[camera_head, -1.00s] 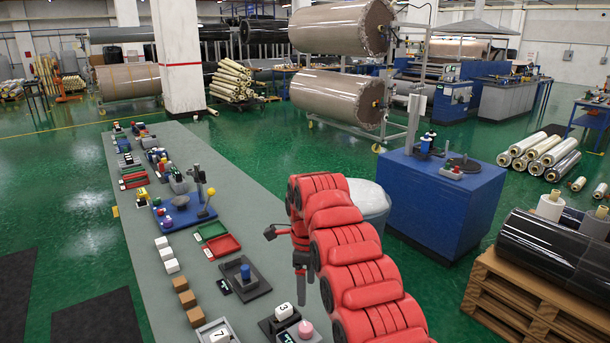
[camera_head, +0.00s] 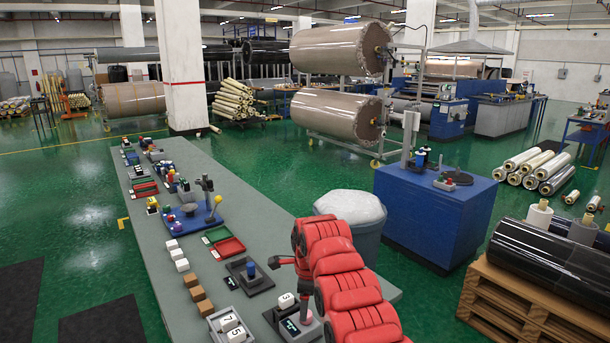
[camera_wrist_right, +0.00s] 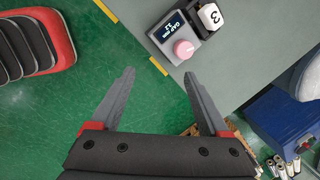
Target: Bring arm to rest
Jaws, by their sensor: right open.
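My right arm (camera_head: 345,275), covered in red padded segments, reaches up from the bottom of the head view over the right side of the grey table. My right gripper shows in the right wrist view (camera_wrist_right: 160,100), its two grey fingers spread wide with nothing between them. It hangs over green floor beside the table edge. In that view a small display box with a pink knob (camera_wrist_right: 184,49) and a white block marked 3 (camera_wrist_right: 210,17) sit beyond the fingertips, apart from them. My left gripper is not in view.
The long grey table (camera_head: 270,215) carries trays, blocks and small devices. A grey bin with a white top (camera_head: 350,207) and a blue cabinet (camera_head: 435,215) stand to its right. A pallet (camera_head: 520,290) bears dark rolls. Green floor (camera_head: 70,215) is open at left.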

